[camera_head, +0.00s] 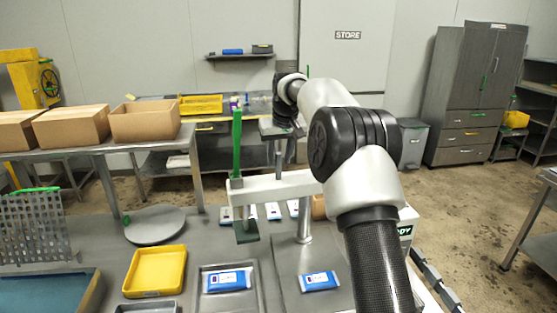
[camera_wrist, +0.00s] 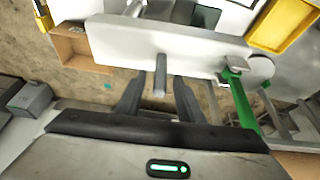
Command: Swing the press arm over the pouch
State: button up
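The press arm (camera_head: 275,188) is a white horizontal beam on a grey column, with a tall green handle (camera_head: 237,145) and a dark pad (camera_head: 246,228) at its left end. A blue-and-white pouch (camera_head: 319,281) lies on the grey press plate (camera_head: 291,260), to the right of the pad. My gripper (camera_head: 286,150) points down above the beam, partly hidden by my arm. In the wrist view the press arm (camera_wrist: 175,48) carries a grey upright peg (camera_wrist: 160,75). My open fingers (camera_wrist: 158,84) stand on either side of the peg, with gaps showing.
Another blue pouch (camera_head: 229,280) lies in a grey tray left of the plate. A yellow tray (camera_head: 155,271), a round grey disc (camera_head: 155,224) and a perforated rack (camera_head: 32,228) stand farther left. Cardboard boxes (camera_head: 72,127) sit on a bench behind.

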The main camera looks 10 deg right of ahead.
jog(key=shift+w+f, duration=0.3)
jog(key=shift+f, duration=0.35)
grip_shut()
jog(key=shift+s, duration=0.1)
